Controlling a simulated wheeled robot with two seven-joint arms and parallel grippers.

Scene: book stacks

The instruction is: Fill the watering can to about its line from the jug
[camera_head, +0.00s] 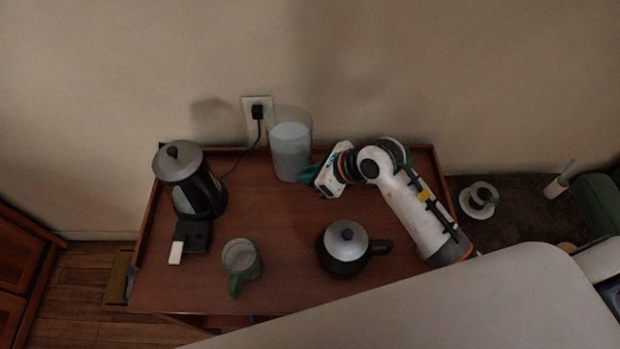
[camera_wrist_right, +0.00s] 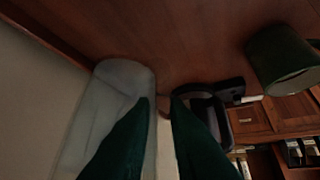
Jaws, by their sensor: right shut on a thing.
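The clear jug (camera_head: 291,155), with pale water in its lower part, is upright at the back of the wooden table. My right gripper (camera_head: 307,176) is shut on its right side; the exact grip is partly hidden. In the right wrist view the jug (camera_wrist_right: 112,105) is left of the dark green fingers (camera_wrist_right: 158,105). A green open-topped vessel with a handle (camera_head: 241,258), seemingly the watering can, stands at the front of the table, away from the gripper. It also shows in the right wrist view (camera_wrist_right: 283,58). I cannot make out its line. My left gripper is not in view.
An electric kettle (camera_head: 187,182) stands at the back left, its cord running to a wall socket (camera_head: 257,108). A black pot with a silver lid (camera_head: 345,246) stands right of the green vessel. The middle of the table (camera_head: 265,212) is clear; a raised rim edges it.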

